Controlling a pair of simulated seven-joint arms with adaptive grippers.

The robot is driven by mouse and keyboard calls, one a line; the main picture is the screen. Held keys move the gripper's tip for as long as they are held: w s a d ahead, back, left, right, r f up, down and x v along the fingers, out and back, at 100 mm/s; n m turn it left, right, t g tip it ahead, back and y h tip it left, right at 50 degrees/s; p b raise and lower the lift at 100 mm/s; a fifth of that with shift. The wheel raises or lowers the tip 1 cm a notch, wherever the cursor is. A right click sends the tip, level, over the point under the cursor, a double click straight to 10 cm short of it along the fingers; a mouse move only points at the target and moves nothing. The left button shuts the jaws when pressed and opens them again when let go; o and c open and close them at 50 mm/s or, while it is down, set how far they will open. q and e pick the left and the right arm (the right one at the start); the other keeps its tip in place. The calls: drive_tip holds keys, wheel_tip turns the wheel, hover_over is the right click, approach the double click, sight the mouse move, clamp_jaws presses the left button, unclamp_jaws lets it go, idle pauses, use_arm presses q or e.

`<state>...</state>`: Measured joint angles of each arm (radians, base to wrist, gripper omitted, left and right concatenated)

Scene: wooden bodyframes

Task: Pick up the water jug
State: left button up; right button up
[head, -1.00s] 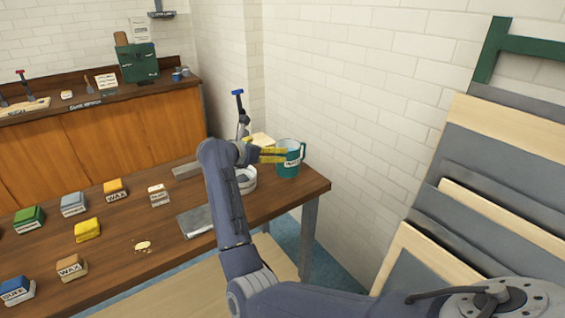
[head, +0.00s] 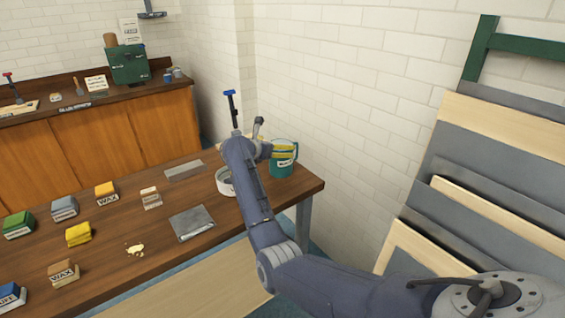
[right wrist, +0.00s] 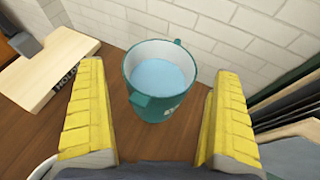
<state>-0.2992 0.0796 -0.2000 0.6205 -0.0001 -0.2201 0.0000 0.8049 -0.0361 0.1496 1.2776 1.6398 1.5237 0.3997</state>
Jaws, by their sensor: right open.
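The water jug (head: 283,170) is a teal, labelled vessel at the far right end of the wooden table. In the right wrist view the jug (right wrist: 160,104) stands upright with pale blue water inside, ahead of and between my right gripper's fingers. My right gripper (right wrist: 159,118) has yellow ridged fingers, spread wide and empty, with a gap on both sides of the jug. In the head view the right gripper (head: 284,149) is partly hidden behind my arm, and its yellow fingers overlap the jug's upper part. My left gripper is not in view.
A white round dish (head: 225,184) sits left of the jug, partly behind my arm. A pale block (right wrist: 52,72) lies left of the jug. The brick wall (head: 340,110) is close behind it. Wax blocks (head: 107,193) and a grey sheet (head: 192,222) lie farther left.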

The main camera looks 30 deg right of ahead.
drive_tip(key=shift+x, duration=2.6)
drive_tip(key=shift+c, duration=0.4)
drive_tip(key=c, duration=1.3)
drive_tip(key=shift+r, duration=0.1)
drive_tip(key=shift+c, duration=0.5)
drive_tip(key=shift+r, duration=0.1)
wheel_tip(320, 180, up, 20)
